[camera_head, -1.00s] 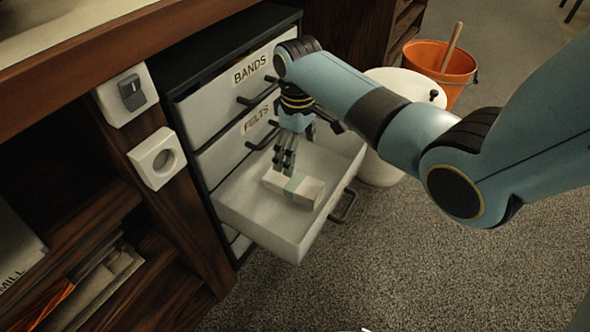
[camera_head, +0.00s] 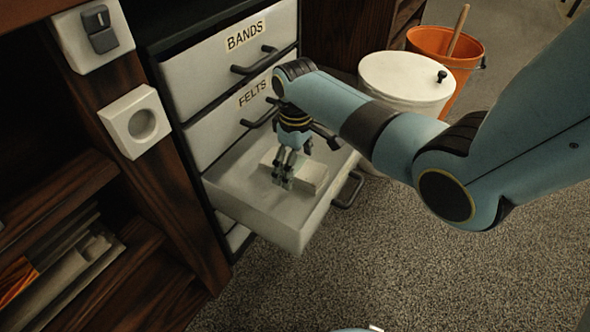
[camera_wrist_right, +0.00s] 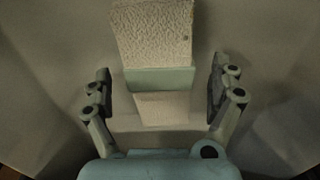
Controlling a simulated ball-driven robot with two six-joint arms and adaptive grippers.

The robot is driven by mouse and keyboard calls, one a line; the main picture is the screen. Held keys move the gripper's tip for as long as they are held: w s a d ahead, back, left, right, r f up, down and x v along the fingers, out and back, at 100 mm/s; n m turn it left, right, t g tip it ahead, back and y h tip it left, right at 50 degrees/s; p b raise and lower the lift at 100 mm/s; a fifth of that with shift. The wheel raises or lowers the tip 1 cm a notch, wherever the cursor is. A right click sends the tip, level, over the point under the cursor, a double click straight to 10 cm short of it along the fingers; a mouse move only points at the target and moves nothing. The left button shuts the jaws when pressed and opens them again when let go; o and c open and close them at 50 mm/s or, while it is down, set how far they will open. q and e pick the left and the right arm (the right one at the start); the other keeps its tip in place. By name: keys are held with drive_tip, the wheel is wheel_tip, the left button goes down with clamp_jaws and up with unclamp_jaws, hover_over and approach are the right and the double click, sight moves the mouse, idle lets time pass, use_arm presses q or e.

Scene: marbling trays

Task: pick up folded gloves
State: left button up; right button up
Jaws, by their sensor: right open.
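The folded gloves (camera_head: 312,174) are a pale, textured bundle lying in the open drawer (camera_head: 252,212). In the right wrist view the gloves (camera_wrist_right: 153,34) have a pale green band around them. My right gripper (camera_head: 283,180) reaches down into the drawer and hides part of the bundle in the head view. In the right wrist view the right gripper (camera_wrist_right: 160,90) is open. Its fingers stand on either side of the banded part, with a gap on both sides. My left gripper is not in view.
Closed drawers labelled BANDS (camera_head: 207,68) and FELTS (camera_head: 214,122) are above the open one. A white lidded bin (camera_head: 405,82) and an orange bucket (camera_head: 462,68) stand behind. Wooden shelves (camera_head: 70,215) are at left. The carpet (camera_head: 420,265) in front is clear.

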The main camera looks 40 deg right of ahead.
drive_tip(key=shift+r, duration=0.1)
drive_tip(key=c, duration=1.3)
